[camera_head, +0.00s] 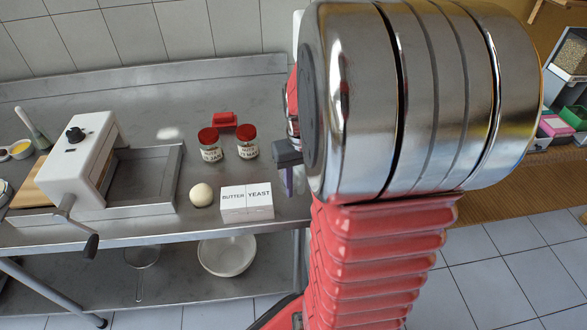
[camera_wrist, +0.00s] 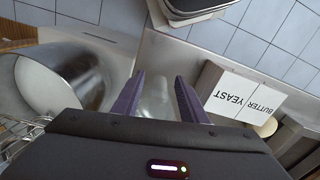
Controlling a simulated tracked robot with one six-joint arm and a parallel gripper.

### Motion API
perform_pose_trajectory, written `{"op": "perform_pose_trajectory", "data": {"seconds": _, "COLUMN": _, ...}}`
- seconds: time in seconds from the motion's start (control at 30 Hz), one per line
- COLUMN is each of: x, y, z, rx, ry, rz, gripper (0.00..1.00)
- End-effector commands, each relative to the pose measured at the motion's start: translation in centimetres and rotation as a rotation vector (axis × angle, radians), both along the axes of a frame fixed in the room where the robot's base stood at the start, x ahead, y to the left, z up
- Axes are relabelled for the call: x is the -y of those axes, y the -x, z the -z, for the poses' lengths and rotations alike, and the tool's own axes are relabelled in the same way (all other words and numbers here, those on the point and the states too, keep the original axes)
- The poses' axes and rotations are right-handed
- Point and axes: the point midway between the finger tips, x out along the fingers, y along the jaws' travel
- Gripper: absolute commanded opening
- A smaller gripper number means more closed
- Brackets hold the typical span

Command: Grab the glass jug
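A clear, see-through object that looks like the glass jug (camera_wrist: 157,98) is in the wrist view, between the two purple fingers of my gripper (camera_wrist: 160,78). The fingers stand apart, one on each side of it. I see no clear contact, and its lower part is hidden by the gripper body. In the head view, my gripper (camera_head: 289,182) is at the right end of the steel table, right of the white boxes. A faint, clear shape (camera_head: 300,180) shows beside the finger there, mostly hidden by my arm.
A white box labelled BUTTER and YEAST (camera_head: 246,203) stands close left of the gripper. A dough ball (camera_head: 201,195), two red-lidded jars (camera_head: 210,152) and a red object (camera_head: 224,119) are farther left on the steel table (camera_head: 170,100). A white cranked machine (camera_head: 80,160) stands at left.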

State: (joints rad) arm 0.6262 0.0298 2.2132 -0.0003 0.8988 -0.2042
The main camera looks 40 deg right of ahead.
Motion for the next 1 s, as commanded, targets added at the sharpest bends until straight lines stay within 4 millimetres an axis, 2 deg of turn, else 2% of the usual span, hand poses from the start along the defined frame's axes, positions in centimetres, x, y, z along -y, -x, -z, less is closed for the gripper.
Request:
{"op": "perform_pose_trajectory", "data": {"seconds": 0.23, "x": 0.01, "y": -0.01, "z": -0.03, "rx": 0.000, "ry": 0.000, "rz": 0.000, "gripper": 0.38}}
{"op": "perform_pose_trajectory", "data": {"seconds": 0.77, "x": 0.01, "y": -0.01, "z": -0.03, "rx": 0.000, "ry": 0.000, "rz": 0.000, "gripper": 0.01}}
{"op": "perform_pose_trajectory", "data": {"seconds": 1.0, "x": 0.00, "y": 0.00, "z": -0.03, "rx": 0.000, "ry": 0.000, "rz": 0.000, "gripper": 0.00}}
